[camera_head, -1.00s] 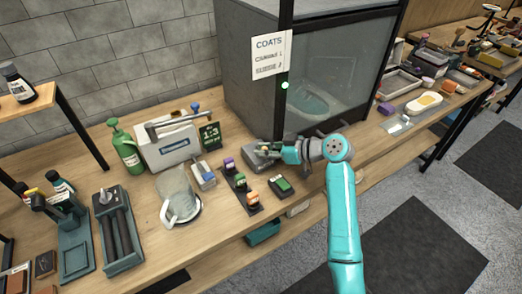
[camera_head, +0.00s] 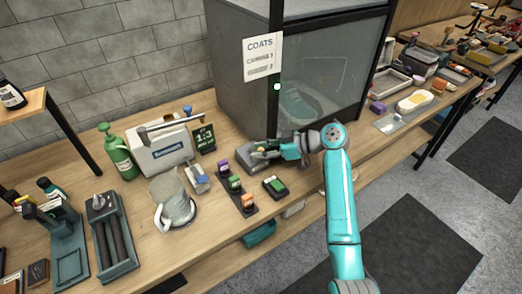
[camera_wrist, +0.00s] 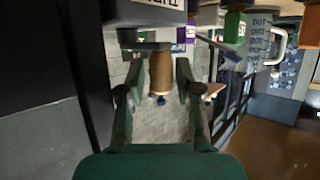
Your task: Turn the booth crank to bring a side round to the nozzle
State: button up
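The booth (camera_head: 238,70) is a dark grey box with a glass front, and a pale, shoe-like shape (camera_head: 302,104) shows dimly behind the glass. A low grey crank unit (camera_head: 250,163) sits at the booth's front left corner. In the wrist view its tan knob (camera_wrist: 161,72) stands between the two green fingers of my gripper (camera_wrist: 161,92). A gap shows on each side of the knob, so my gripper looks open around it. In the head view my gripper (camera_head: 270,152) is at the crank unit and covers part of it. I cannot make out the nozzle.
A grey pitcher (camera_head: 172,198), a white case (camera_head: 160,150) and a green spray bottle (camera_head: 118,155) stand to the left.

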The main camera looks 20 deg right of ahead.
jog(key=shift+a, duration=0.1)
dwell(0.5)
jog(key=m+t, duration=0.1)
jog(key=a+m+t+h, duration=0.1)
jog(key=m+t, duration=0.1)
jog(key=shift+s+a+h, duration=0.25)
jog(key=shift+h, duration=0.15)
jog(key=m+t+h, duration=0.1)
jog(key=m+h, duration=0.1)
jog(key=a+m+t+h, duration=0.1)
jog(key=m, duration=0.1)
jog(key=a+m+t+h, duration=0.1)
jog(key=t+h, duration=0.1)
jog(key=shift+w+a+m+h, duration=0.15)
jog(key=shift+w+m+h, duration=0.15)
jog(key=shift+m, duration=0.1)
jog(key=v, duration=1)
jog(key=shift+s+d+f+m+t+h, duration=0.2)
jog(key=shift+s+d+f+m+h, duration=0.4)
jog(key=shift+s+f, duration=2.3)
jog(key=shift+s+d+f+m+t+h, duration=0.5)
jog(key=shift+s+f, duration=1.1)
jog(key=shift+s, duration=2.45)
jog(key=shift+s+d+f+m+g+h, duration=0.1)
jog(key=shift+s+d+f+m+h, duration=0.45)
jog(key=shift+s+f, duration=2.3)
jog(key=shift+s+a+r+m, duration=0.2)
jog(key=shift+s+r+m, duration=0.05)
jog(key=shift+s+r, duration=0.4)
